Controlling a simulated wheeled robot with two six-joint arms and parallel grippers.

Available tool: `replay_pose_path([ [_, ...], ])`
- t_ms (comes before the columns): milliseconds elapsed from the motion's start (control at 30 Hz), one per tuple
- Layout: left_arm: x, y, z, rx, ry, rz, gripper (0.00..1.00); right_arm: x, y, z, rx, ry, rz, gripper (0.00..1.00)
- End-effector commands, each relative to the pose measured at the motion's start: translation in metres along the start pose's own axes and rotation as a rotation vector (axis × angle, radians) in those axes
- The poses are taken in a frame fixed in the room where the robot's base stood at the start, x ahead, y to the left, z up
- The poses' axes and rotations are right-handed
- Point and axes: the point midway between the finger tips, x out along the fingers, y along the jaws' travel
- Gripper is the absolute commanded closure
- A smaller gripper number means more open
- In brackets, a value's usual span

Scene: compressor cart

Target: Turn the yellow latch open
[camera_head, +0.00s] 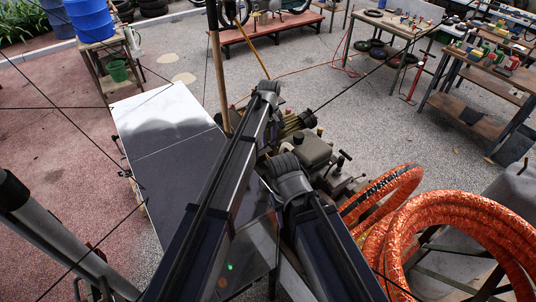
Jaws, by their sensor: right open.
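An engine-like compressor unit (314,150) with a dark tank and small levers stands in the middle, partly behind my arms. I cannot make out a yellow latch for certain; it may be hidden or too small to tell. My left gripper end (269,92) is higher in the picture, at the upper left of the unit. Its fingers do not show clearly. My right gripper end (286,170) is lower and nearer, beside the unit's left side. It is open, with no object seen in it.
A thick orange hose (415,221) is coiled at the right, close to my right arm. A pale flat panel (165,128) lies left of my arms. Workbenches (398,28) with small items stand at the back right. Blue barrels (90,19) are at the back left. Open concrete floor lies behind the unit.

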Motion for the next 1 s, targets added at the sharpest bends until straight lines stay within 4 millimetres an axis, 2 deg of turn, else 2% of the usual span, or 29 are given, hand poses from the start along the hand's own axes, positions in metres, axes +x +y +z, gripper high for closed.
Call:
replay_pose_path([
  [500,0.065,0.0,0.0,0.0,0.0,0.0,0.64,0.065,-0.006,-0.005,0.001,0.003,0.0,0.52],
  [633,0.071,0.0,0.0,0.0,0.0,0.0,0.64,0.071,-0.006,-0.005,0.002,0.003,0.0,0.52],
  [900,0.07,0.0,0.0,0.0,0.0,0.0,0.64,0.07,-0.006,-0.005,0.003,0.003,0.0,0.52],
  [1000,0.07,0.0,0.0,0.0,0.0,0.0,0.73,0.07,-0.006,-0.005,0.003,0.003,0.0,0.52],
])
